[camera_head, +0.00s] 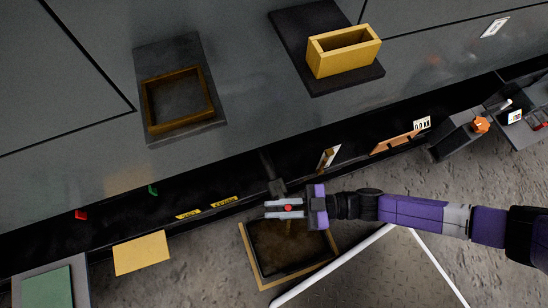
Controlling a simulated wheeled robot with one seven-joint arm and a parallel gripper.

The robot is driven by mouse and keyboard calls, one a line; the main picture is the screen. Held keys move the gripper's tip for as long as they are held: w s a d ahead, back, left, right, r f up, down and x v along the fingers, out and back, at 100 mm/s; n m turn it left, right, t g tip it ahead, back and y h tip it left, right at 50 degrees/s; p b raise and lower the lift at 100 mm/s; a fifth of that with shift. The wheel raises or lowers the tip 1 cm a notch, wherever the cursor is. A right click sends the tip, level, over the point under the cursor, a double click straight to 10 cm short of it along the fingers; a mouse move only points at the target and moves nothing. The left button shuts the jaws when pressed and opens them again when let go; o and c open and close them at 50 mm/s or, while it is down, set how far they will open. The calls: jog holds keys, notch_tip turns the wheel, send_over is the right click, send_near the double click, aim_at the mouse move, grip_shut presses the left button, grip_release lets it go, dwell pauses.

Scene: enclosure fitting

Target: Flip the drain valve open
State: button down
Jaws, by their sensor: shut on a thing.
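The drain valve (278,187) is a small dark fitting at the end of a short dark pipe. It comes out of the black recess under the grey enclosure, above an open tray (246,252). My gripper (274,209) reaches in from the right, just below the valve body, with its two pale fingers pointing left.
A yellow open box (343,60) and a brown frame (150,105) sit on the enclosure face. Yellow labels (224,202) and red and green tabs (81,214) line the lower edge. A dark box with an orange knob (481,124) is at right. A pale rail crosses the floor.

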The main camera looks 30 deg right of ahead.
jog(key=shift+d, duration=0.1)
dwell(0.3)
jog(key=c, duration=1.4)
grip_release()
jog(key=shift+p+v, duration=0.8)
jog(key=shift+v, duration=3.1)
